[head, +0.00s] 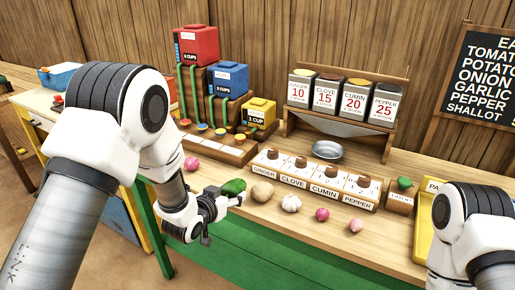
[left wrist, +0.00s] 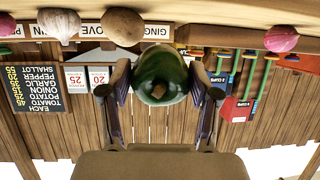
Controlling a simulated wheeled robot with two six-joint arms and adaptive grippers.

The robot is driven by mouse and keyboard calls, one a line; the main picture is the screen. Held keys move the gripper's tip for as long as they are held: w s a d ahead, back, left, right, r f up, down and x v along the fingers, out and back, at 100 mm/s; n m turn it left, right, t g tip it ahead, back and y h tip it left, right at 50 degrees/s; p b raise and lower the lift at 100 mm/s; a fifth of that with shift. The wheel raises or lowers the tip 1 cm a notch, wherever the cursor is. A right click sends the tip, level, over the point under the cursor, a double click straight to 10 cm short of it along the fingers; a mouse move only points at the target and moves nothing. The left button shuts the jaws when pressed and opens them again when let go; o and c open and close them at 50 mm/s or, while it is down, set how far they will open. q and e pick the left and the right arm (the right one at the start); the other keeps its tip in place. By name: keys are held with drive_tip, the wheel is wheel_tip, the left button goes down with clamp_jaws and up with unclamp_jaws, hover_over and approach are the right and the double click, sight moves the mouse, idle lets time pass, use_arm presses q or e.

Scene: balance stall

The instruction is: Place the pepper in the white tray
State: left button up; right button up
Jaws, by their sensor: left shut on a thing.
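A dark green pepper (head: 233,187) is at the tip of my left gripper (head: 226,201), over the front edge of the stall table. In the left wrist view the pepper (left wrist: 160,72) sits between the two fingers of the left gripper (left wrist: 160,90), which is shut on it. I cannot make out a clear white tray in these views. A yellow tray (head: 424,238) stands at the right, partly hidden by my right arm. My right gripper is out of view.
A blue box (head: 62,77) is at the far left.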

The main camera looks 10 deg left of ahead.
use_arm(q)
drive_tip(key=s+a+f+n+y, duration=0.1)
drive_tip(key=s+f+n+y, duration=0.25)
drive_tip(key=s, duration=0.55)
drive_tip(key=w+r+m+h, duration=0.1)
drive_tip(key=w, duration=0.2)
drive_tip(key=w+r+m+h, duration=0.1)
drive_tip(key=w, duration=0.2)
drive_tip(key=w+r+m+h, duration=0.1)
drive_tip(key=w, duration=0.2)
drive_tip(key=shift+d, duration=0.35)
drive_tip(key=shift+w+r+m+h, duration=0.1)
drive_tip(key=shift+r+m+h, duration=0.15)
